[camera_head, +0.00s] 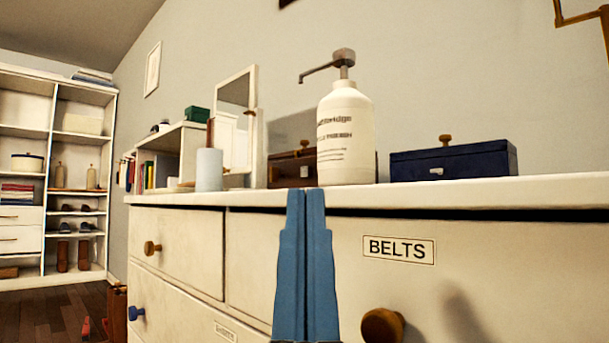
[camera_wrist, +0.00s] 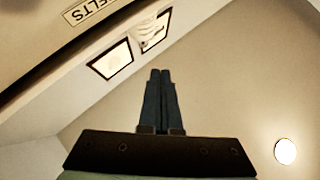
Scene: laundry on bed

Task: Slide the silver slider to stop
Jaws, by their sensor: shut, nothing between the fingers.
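My gripper (camera_head: 306,195) is shut and empty, its blue fingers pointing up in front of the white dresser (camera_head: 190,240), with the tips near the top edge. In the wrist view the shut fingers (camera_wrist: 160,75) point toward a wall with nothing between them. I cannot make out a silver slider for certain. A small silver piece (camera_head: 436,171) shows on the front of the navy box (camera_head: 480,160), to the right of and beyond my fingertips. A similar small light piece (camera_head: 305,171) shows on the brown box (camera_head: 284,172), partly behind the pump bottle.
A white pump bottle (camera_head: 346,130) stands on the dresser just behind my fingertips. A pale blue cylinder (camera_head: 209,170) and a mirror (camera_head: 236,120) stand left. A wooden knob (camera_head: 383,326) sticks out right of my fingers, below the BELTS label (camera_head: 399,250). Shelves (camera_head: 50,150) stand far left.

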